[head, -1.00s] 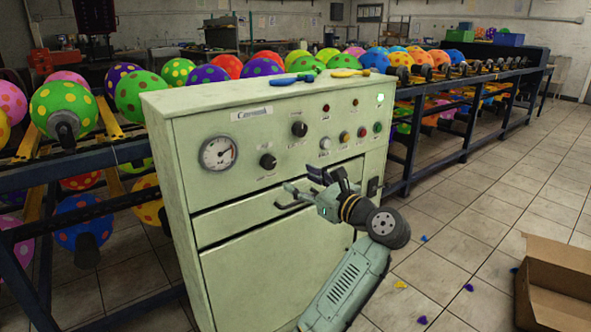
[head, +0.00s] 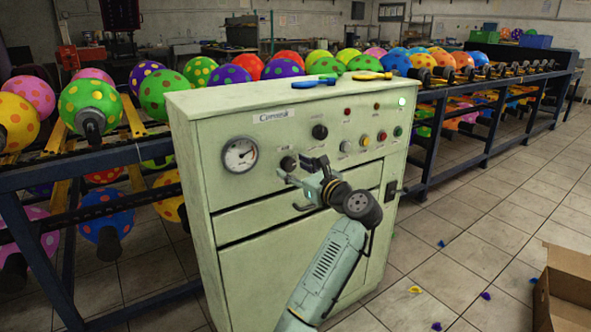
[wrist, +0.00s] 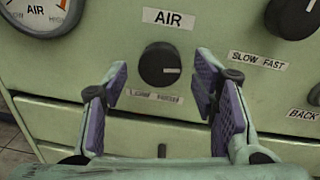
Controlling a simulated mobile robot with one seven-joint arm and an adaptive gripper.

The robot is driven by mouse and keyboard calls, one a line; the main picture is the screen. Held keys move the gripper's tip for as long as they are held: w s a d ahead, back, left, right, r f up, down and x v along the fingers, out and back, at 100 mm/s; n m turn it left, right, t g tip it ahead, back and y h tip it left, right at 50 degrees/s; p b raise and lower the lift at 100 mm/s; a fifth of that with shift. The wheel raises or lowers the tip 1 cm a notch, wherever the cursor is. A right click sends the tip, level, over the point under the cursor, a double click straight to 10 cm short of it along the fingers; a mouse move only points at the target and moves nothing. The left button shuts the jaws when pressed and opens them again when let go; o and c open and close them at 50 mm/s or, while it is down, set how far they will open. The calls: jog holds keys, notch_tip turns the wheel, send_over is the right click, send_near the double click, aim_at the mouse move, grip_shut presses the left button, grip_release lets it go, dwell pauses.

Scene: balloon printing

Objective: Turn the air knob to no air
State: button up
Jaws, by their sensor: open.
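The air knob (wrist: 160,65) is a round black dial under a white AIR label (wrist: 168,18) in the wrist view. Its pale pointer line lies roughly horizontal, pointing right. A second label below the knob is partly blurred. In the head view the air knob (head: 288,163) sits on the pale green cabinet (head: 225,135), right of the gauge. My gripper (wrist: 162,85) is open, with a purple-padded finger on each side below the knob, apart from it. In the head view my gripper (head: 300,170) is close to the panel front, just right of the knob.
A round AIR gauge (head: 240,154) is left of the knob. A second black knob (head: 320,131) with a SLOW FAST label (wrist: 257,60) is up and right. Coloured buttons (head: 364,140) lie farther right. Balloon racks flank the cabinet; an open box (head: 565,290) is at lower right.

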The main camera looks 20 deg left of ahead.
jog(key=shift+c, duration=0.3)
jog(key=c, duration=1.1)
